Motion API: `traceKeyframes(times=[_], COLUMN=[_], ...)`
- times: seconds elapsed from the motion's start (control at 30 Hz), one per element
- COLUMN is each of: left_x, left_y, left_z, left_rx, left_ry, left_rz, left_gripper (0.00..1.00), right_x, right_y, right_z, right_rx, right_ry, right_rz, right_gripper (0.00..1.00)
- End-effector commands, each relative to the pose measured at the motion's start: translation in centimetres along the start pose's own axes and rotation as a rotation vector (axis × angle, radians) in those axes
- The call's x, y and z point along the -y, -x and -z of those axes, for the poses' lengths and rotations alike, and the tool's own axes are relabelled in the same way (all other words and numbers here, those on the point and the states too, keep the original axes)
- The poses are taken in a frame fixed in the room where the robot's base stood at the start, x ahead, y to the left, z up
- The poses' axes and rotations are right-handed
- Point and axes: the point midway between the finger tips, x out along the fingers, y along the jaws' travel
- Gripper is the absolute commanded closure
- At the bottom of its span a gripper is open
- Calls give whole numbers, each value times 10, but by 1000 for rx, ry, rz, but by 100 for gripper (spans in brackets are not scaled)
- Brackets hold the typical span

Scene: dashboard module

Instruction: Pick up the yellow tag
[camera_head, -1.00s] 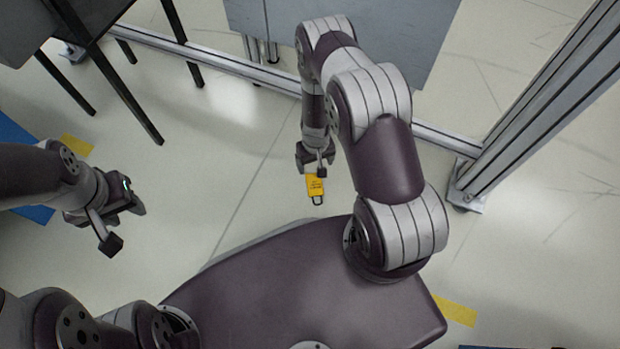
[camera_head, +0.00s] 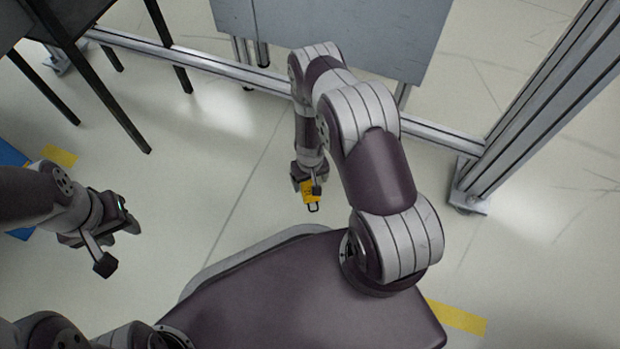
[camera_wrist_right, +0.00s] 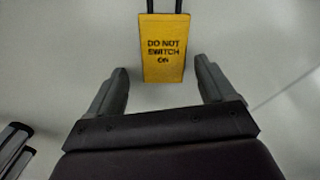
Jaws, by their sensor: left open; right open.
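The yellow tag (camera_head: 309,195) with a dark shackle lies on the pale floor in the head view, partly hidden by my right gripper (camera_head: 308,186). In the right wrist view the yellow tag (camera_wrist_right: 164,50) reads "DO NOT SWITCH ON". Its lower end reaches between the two open fingers of my right gripper (camera_wrist_right: 163,78), with a gap on each side. My left gripper (camera_head: 122,245) is open and empty at the left of the head view, far from the tag.
A metal frame rail (camera_head: 190,66) runs across the back, with an upright post (camera_head: 530,100) at the right. A grey panel (camera_head: 335,35) stands behind my right arm. Dark thin legs (camera_head: 120,85) stand at upper left. The floor around the tag is clear.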

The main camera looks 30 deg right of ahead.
Motion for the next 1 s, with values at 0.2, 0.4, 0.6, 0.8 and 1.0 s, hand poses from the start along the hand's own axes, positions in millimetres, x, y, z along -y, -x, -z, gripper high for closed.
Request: traceKeyframes(times=[0.2, 0.4, 0.6, 0.8, 1.0], left_x=[0, 0, 0, 0, 0], left_y=[-1, -1, -1, -1, 4], left_z=[0, 0, 0, 0, 0], left_rx=[0, 0, 0, 0, 0], left_ry=[0, 0, 0, 0, 0], left_rz=[0, 0, 0, 0, 0], left_gripper=[59, 59, 59, 59, 59], right_x=[0, 0, 0, 0, 0], right_y=[-3, -3, -3, -3, 6], right_z=[0, 0, 0, 0, 0], right_rx=[0, 0, 0, 0, -1], right_ry=[0, 0, 0, 0, -2], right_rz=[0, 0, 0, 0, 0], right_gripper=[17, 17, 79, 91, 91])
